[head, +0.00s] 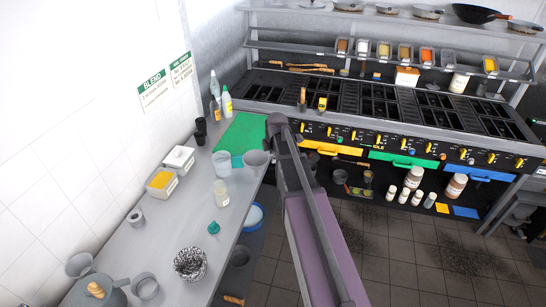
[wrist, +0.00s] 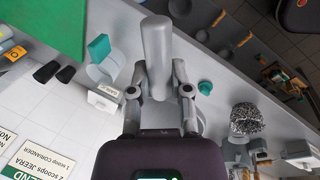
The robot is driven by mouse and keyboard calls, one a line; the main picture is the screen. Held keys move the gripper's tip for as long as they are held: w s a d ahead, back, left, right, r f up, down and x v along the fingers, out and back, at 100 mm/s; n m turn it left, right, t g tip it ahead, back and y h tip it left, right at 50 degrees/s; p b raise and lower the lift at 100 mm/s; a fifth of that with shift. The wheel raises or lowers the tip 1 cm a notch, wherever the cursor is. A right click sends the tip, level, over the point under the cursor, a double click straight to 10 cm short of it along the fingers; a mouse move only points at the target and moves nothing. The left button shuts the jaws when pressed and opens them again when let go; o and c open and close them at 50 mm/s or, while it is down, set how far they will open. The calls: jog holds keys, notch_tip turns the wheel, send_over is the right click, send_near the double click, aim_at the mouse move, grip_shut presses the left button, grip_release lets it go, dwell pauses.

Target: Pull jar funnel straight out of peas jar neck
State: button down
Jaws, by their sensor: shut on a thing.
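My gripper (wrist: 160,88) is shut on a smooth grey piece, which I take to be the jar funnel (wrist: 157,42). Its rounded body stands out beyond the fingertips in the wrist view. In the head view a grey cone-shaped piece (head: 256,159) shows beside the end of my arm, over the counter edge; the fingers there are hard to make out. A pale, see-through jar (head: 222,193) stands upright on the counter, to the lower left of that piece and apart from it. I cannot tell whether it is the peas jar.
Tall bottles (head: 226,101) stand at the back. The stove (head: 390,105) lies beyond the floor gap.

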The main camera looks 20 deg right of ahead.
jog(key=shift+r+p, duration=2.1)
jog(key=shift+r, duration=0.15)
notch_tip(320, 180, down, 18)
jog(key=b, duration=1.7)
jog(key=shift+r+b, duration=0.15)
jog(key=shift+b, duration=0.25)
